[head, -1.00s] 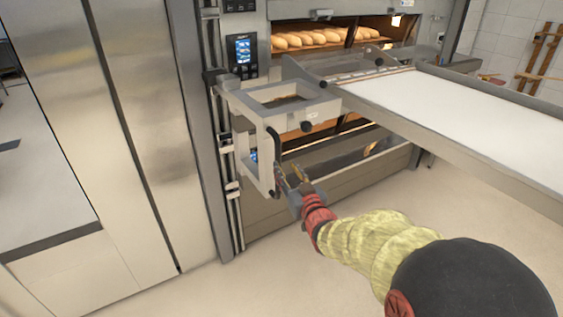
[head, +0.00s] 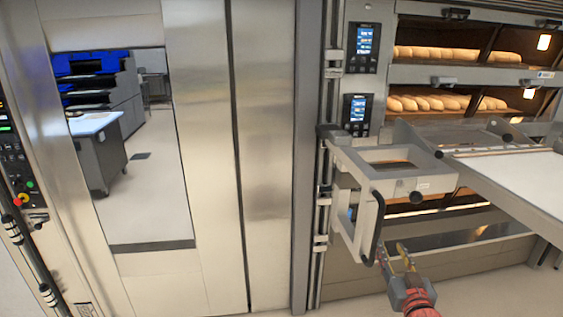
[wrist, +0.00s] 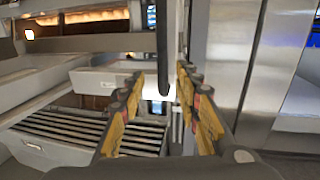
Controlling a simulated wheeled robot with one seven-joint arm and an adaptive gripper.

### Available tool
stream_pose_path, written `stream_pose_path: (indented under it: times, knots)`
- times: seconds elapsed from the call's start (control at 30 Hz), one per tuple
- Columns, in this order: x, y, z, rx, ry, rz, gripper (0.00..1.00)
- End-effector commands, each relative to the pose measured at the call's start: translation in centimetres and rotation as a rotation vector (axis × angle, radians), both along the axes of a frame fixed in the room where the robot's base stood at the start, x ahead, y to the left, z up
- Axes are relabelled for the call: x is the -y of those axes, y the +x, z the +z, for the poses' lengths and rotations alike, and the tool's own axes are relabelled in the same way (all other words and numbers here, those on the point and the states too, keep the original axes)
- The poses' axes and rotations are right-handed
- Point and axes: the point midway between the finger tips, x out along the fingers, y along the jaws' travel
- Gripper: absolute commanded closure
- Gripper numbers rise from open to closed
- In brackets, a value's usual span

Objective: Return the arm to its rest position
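My gripper (head: 393,252) is in the lower right of the head view, just below and right of the black handle (head: 374,228) on the grey loader frame (head: 343,205). In the wrist view, the two yellow-padded fingers of my gripper (wrist: 161,88) stand apart with nothing held between them. The handle shows there as a dark vertical bar (wrist: 162,45) whose lower end lies in line with the gap. I cannot tell the exact distance between the fingertips and the handle. My arm's red wrist shows at the bottom edge; the rest of the arm is out of frame.
The deck oven holds bread loaves (head: 430,103) behind the loader. A white loading belt (head: 520,175) extends to the right, above and beside my gripper. Steel cabinet panels (head: 265,150) stand left. Pale floor (head: 275,309) shows at the bottom.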

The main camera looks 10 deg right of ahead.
Motion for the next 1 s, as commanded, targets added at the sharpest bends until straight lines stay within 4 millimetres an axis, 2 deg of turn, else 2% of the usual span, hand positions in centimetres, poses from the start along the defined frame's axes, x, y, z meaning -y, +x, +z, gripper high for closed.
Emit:
stream_pose_path:
  times: [0.07, 0.1, 0.2, 0.3, 0.4, 0.53, 0.67, 0.9, 1.0]
  knots:
    - [0.6, -0.4, -2.3, -0.082, 0.004, -0.026, 0.67]
    - [1.1, -0.8, -4.1, -0.147, 0.011, -0.045, 0.67]
    - [2.2, -3.0, -8.4, -0.328, 0.037, -0.105, 0.67]
    - [2.8, -5.9, -10.9, -0.497, 0.065, -0.160, 0.67]
    - [2.1, -9.0, -12.1, -0.649, 0.093, -0.190, 0.67]
    - [-0.3, -13.3, -12.2, -0.831, 0.133, -0.196, 0.67]
    - [-3.8, -17.6, -11.1, -0.983, 0.168, -0.168, 0.67]
    - [-10.9, -24.3, -7.2, -1.147, 0.196, -0.054, 0.67]
    - [-13.4, -26.1, -5.1, -1.153, 0.188, 0.006, 0.67]
